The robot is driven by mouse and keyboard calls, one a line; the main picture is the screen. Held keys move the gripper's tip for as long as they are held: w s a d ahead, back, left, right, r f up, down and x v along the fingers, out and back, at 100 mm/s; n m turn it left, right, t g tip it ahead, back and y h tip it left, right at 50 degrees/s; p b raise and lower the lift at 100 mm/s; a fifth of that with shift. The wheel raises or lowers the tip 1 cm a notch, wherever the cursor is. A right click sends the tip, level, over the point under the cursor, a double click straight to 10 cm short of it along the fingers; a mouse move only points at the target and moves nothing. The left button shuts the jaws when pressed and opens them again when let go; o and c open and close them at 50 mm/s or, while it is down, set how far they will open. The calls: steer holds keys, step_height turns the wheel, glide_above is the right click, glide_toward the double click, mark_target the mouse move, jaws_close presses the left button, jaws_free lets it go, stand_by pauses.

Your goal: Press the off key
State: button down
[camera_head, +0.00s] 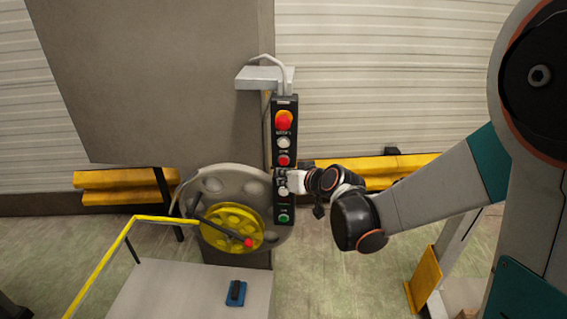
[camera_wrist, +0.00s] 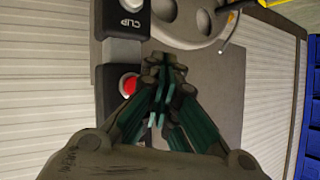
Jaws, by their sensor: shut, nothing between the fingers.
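A tall black control panel (camera_head: 277,132) stands on a post in the head view. It carries a large red-orange knob (camera_head: 284,120) at the top, a white button (camera_head: 283,142), a small red button (camera_head: 283,160), another white button (camera_head: 282,190) and a green button (camera_head: 284,217). No label reading "off" is legible. My gripper (camera_head: 288,182) is shut and empty at the panel, just below the red button. In the wrist view, the fingertips (camera_wrist: 165,66) are just right of the red button (camera_wrist: 129,85); contact cannot be told.
A grey wheel with a yellow hub (camera_head: 232,228) is left of the panel. A yellow rail (camera_head: 105,262) and a grey table (camera_head: 180,292) with a blue object (camera_head: 236,293) are in front.

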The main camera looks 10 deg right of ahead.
steer(key=s, duration=0.3)
steer(key=shift+a, duration=0.3)
stand_by(0.4)
steer(key=s+d+f+m+g+h+b, duration=0.1)
steer(key=s+d+b, duration=0.3)
steer(key=s, duration=0.9)
steer(key=s+d+f+m+g+h+b, duration=0.1)
steer(key=s+d+f+g+h+b, duration=0.2)
steer(key=s+d, duration=0.6)
steer(key=s+h+b, duration=0.1)
steer(key=s+b, duration=0.1)
steer(key=s, duration=0.2)
steer(key=shift+s+f+m, duration=0.3)
steer(key=shift+s+f, duration=0.05)
steer(key=shift+s, duration=0.05)
